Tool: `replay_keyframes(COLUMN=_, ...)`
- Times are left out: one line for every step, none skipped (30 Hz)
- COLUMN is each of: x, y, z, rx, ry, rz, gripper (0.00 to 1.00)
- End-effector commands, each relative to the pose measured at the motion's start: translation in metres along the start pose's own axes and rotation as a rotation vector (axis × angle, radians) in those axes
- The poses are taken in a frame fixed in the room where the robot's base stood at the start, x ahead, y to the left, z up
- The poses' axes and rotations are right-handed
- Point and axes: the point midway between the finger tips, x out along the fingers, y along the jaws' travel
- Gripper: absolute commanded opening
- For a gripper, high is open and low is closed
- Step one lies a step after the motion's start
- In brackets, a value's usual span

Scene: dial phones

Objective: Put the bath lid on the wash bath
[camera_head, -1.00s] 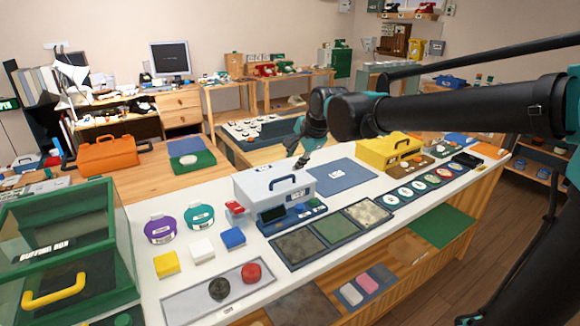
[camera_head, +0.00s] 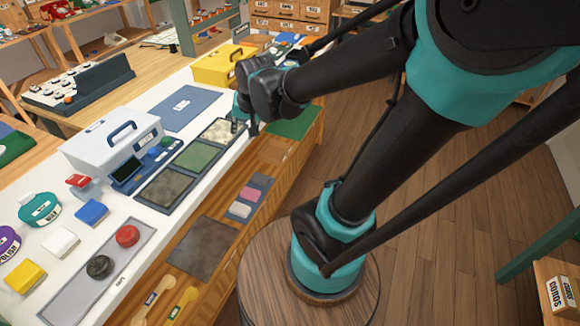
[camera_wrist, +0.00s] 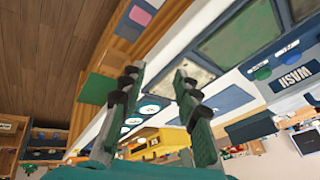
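The pale wash bath (camera_head: 100,160) stands on the white counter at the left of the head view. A pale lid (camera_head: 97,132) with a dark blue arched handle (camera_head: 121,131) appears to lie on its top; I cannot tell how closely it is seated. The bath's dark front panel with the word WASH (camera_wrist: 310,76) is at the right edge of the wrist view. My gripper (camera_head: 253,131) is apart from the bath, to its right, near the cream patch and the counter's front edge. Its fingers (camera_wrist: 156,85) are spread in the wrist view, with nothing between them.
The blue LIDS mat (camera_head: 184,107) behind is bare. Dark, green and cream panels (camera_head: 198,157) lie in front of the bath. A yellow box (camera_head: 220,66) stands farther back. Red and dark round pieces (camera_head: 127,236) sit on a grey tray at the left front. Floor is free right.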

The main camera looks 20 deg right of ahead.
Motion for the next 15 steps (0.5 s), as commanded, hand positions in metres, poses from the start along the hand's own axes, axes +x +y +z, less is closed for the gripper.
replay_keyframes(x=0.004, y=0.036, z=0.013, rx=-0.037, ry=0.003, rz=0.033, gripper=0.32)
replay_keyframes(x=0.006, y=0.053, z=0.021, rx=-0.07, ry=0.0, rz=0.051, gripper=0.32)
replay_keyframes(x=0.009, y=0.075, z=0.033, rx=-0.111, ry=-0.005, rz=0.072, gripper=0.32)
replay_keyframes(x=0.01, y=0.089, z=0.041, rx=-0.139, ry=-0.008, rz=0.086, gripper=0.32)
replay_keyframes(x=0.011, y=0.101, z=0.05, rx=-0.165, ry=-0.012, rz=0.099, gripper=0.32)
replay_keyframes(x=0.013, y=0.116, z=0.06, rx=-0.196, ry=-0.019, rz=0.114, gripper=0.32)
replay_keyframes(x=0.013, y=0.124, z=0.067, rx=-0.217, ry=-0.024, rz=0.124, gripper=0.32)
replay_keyframes(x=0.014, y=0.132, z=0.072, rx=-0.235, ry=-0.028, rz=0.132, gripper=0.32)
replay_keyframes(x=0.015, y=0.14, z=0.079, rx=-0.254, ry=-0.033, rz=0.14, gripper=0.32)
replay_keyframes(x=0.015, y=0.144, z=0.084, rx=-0.267, ry=-0.036, rz=0.145, gripper=0.32)
replay_keyframes(x=0.015, y=0.148, z=0.086, rx=-0.277, ry=-0.039, rz=0.149, gripper=0.32)
replay_keyframes(x=0.015, y=0.151, z=0.089, rx=-0.286, ry=-0.042, rz=0.152, gripper=0.32)
replay_keyframes(x=0.015, y=0.152, z=0.091, rx=-0.291, ry=-0.043, rz=0.154, gripper=0.32)
replay_keyframes(x=0.016, y=0.153, z=0.092, rx=-0.295, ry=-0.044, rz=0.155, gripper=0.32)
replay_keyframes(x=0.016, y=0.153, z=0.092, rx=-0.297, ry=-0.045, rz=0.155, gripper=0.32)
